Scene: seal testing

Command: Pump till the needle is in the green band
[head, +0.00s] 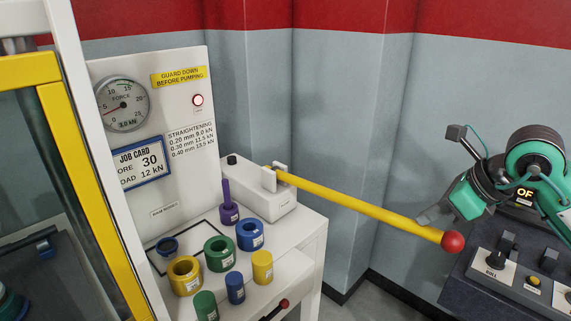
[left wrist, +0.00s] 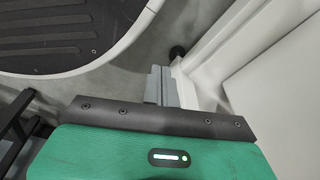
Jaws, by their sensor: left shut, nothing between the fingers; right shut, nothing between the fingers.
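The round force gauge (head: 123,105) is on the white panel at the left. Its red needle points to the lower left, away from the green band at the top of the dial; small text below seems to read 3.0 kN. The yellow pump lever (head: 360,205) runs from the white pump block (head: 262,192) down to a red knob (head: 453,242). My right gripper (head: 427,217) is shut and empty at the lever, just left of the knob; I cannot tell if it touches. My left gripper (left wrist: 158,84) is shut and empty in the left wrist view.
A red lamp (head: 198,100) is on the panel, above a job card (head: 141,163). Several coloured rings and cylinders stand on the white bench (head: 311,232). The yellow-framed guard (head: 95,190) is at the left. A dark control console (head: 470,283) is at the lower right.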

